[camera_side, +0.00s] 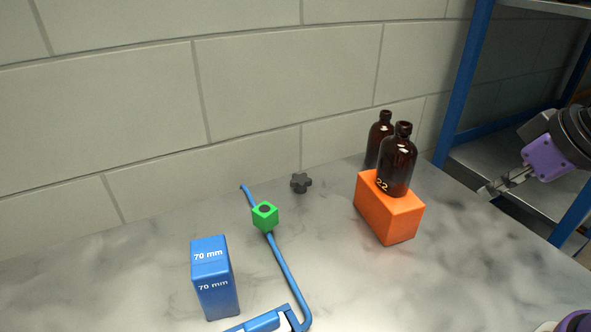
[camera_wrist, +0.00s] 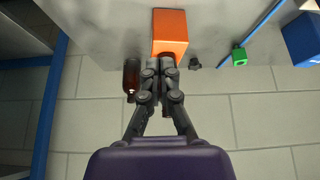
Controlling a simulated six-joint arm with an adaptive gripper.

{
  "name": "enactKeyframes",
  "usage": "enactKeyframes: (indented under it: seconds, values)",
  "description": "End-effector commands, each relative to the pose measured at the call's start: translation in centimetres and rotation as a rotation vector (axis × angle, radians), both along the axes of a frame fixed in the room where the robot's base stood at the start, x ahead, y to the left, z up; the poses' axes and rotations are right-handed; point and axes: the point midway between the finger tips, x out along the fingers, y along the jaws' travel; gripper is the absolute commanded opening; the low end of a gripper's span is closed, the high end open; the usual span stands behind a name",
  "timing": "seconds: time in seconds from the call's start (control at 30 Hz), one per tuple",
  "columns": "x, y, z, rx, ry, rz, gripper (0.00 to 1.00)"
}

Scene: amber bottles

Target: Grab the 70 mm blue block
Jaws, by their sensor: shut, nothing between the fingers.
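The blue block (camera_side: 214,278), marked 70 mm, stands upright on the marble-look table at the left front in the side view. Part of it shows at the right edge of the wrist view (camera_wrist: 302,40). My gripper (camera_side: 490,191) is at the right in the side view, well apart from the block. In the wrist view my gripper (camera_wrist: 161,62) has its fingers together with nothing between them. It appears in front of the orange block in that view.
An orange block (camera_side: 385,214) carries an amber bottle (camera_side: 396,165); another amber bottle (camera_side: 376,145) stands behind. A green cube (camera_side: 265,217) sits by a blue rod (camera_side: 285,268). A dark knob (camera_side: 301,183) lies near the wall. A blue-framed shelf (camera_side: 466,75) is at right.

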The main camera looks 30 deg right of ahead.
Motion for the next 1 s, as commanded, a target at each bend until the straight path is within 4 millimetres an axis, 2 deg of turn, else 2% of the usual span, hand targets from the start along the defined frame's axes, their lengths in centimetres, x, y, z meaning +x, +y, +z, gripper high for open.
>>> enactKeyframes:
  seconds: [0.3, 0.37, 0.4, 0.47, 0.5, 1.0]
  values:
    - [0.02, 0.0, 0.02, 0.0, 0.0, -0.001, 0.0]
    - [0.02, 0.0, 0.02, 0.0, 0.0, -0.001, 0.3]
    - [0.02, 0.0, 0.02, 0.0, 0.0, -0.001, 0.5]
    - [0.02, 0.0, 0.02, 0.0, 0.0, -0.001, 0.8]
    - [0.02, 0.0, 0.02, 0.0, 0.0, -0.001, 0.99]
    - [0.42, 0.33, 0.34, 0.0, 0.001, 0.019, 1.0]
